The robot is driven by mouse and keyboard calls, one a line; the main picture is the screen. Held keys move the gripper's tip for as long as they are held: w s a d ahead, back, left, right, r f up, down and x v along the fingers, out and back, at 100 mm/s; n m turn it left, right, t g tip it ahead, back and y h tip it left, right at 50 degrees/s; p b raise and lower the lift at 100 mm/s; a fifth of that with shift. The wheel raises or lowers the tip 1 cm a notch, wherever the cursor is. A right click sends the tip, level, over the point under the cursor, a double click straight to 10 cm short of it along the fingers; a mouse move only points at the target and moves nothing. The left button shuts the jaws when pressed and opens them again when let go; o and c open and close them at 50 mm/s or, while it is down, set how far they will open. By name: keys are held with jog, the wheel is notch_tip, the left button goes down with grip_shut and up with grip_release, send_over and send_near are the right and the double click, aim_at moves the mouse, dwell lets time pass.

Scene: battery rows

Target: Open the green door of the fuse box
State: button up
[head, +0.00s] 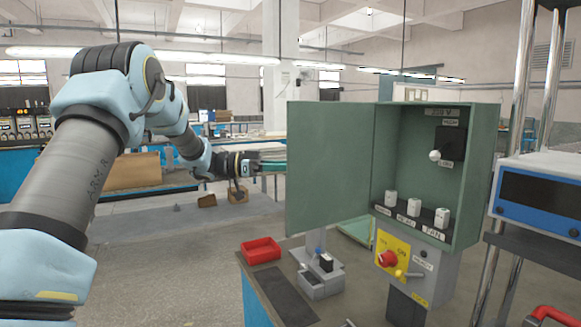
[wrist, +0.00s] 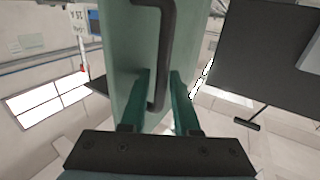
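The green door (head: 328,165) of the fuse box (head: 485,175) stands swung wide open to the left in the head view, showing its inner face. The box interior is exposed. My gripper (head: 272,166) is at the door's outer left edge, its fingertips partly hidden behind the door. In the wrist view, the door (wrist: 118,45) fills the middle, with its black bar handle (wrist: 167,45). The two teal fingers of my gripper (wrist: 160,92) stand apart on either side of the handle's lower end, with gaps visible; I see no firm contact.
Inside the box are several white fuses (head: 414,207) and a white-knobbed lever (head: 434,155). Below is a yellow panel with a red button (head: 388,259). A red tray (head: 261,250) and a grey bin (head: 318,280) sit on the bench under the door. A blue instrument (head: 540,195) stands right.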

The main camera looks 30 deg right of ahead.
jog(key=b+v, duration=0.4)
jog(key=v, duration=0.6)
jog(key=shift+w+a, duration=0.2)
jog(key=shift+a, duration=0.15)
